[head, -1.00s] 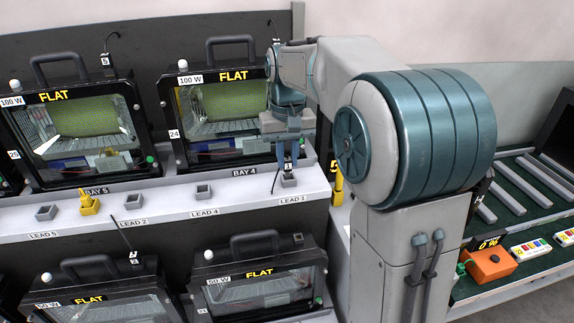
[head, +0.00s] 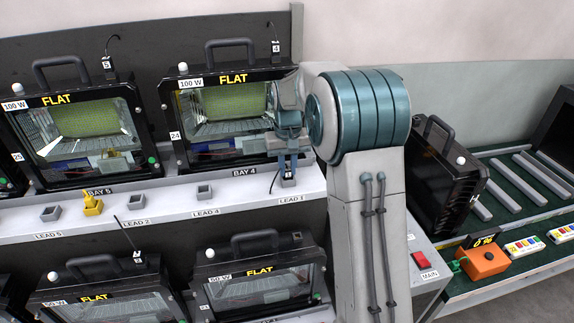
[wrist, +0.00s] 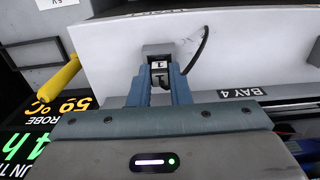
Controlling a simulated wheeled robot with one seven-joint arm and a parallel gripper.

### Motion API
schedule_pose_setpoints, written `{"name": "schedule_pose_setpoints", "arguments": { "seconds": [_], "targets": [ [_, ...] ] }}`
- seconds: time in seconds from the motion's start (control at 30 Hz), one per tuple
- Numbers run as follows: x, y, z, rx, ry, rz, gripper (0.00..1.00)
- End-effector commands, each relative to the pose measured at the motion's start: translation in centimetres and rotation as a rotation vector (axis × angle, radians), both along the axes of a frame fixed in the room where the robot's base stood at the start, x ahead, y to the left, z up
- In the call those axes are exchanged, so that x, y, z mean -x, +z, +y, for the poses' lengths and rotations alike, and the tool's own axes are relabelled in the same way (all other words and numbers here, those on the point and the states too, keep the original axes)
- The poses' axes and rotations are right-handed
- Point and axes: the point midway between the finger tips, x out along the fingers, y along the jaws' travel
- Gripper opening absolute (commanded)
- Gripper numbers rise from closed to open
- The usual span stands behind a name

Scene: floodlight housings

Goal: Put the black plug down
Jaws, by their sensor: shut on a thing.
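The black plug (wrist: 159,68) has a white tag marked 1 and a black cable curving off to one side. My gripper (wrist: 158,88) is shut on it. In the head view, my gripper (head: 288,160) points down over the shelf at the LEAD 1 label, with the plug (head: 288,174) between its fingers. The plug is at the small grey holder (wrist: 158,48) there. I cannot tell whether it is fully seated in it.
Floodlight housing 24 (head: 220,115) stands just behind my gripper. A red switch (head: 420,260) and a black housing (head: 445,180) are at right.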

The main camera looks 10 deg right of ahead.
Motion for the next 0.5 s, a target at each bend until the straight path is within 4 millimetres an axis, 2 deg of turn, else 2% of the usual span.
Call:
{"name": "schedule_pose_setpoints", "arguments": {
  "seconds": [0.27,0.3,0.33,0.5],
  "targets": [
    [0.01,-0.45,0.00,0.000,0.000,0.000,0.00],
    [0.00,-0.31,0.00,0.000,0.000,0.000,0.28],
    [0.00,-0.30,0.00,0.000,0.000,0.000,0.37],
    [0.01,-0.29,0.00,0.000,0.000,0.000,0.39]
  ]
}}
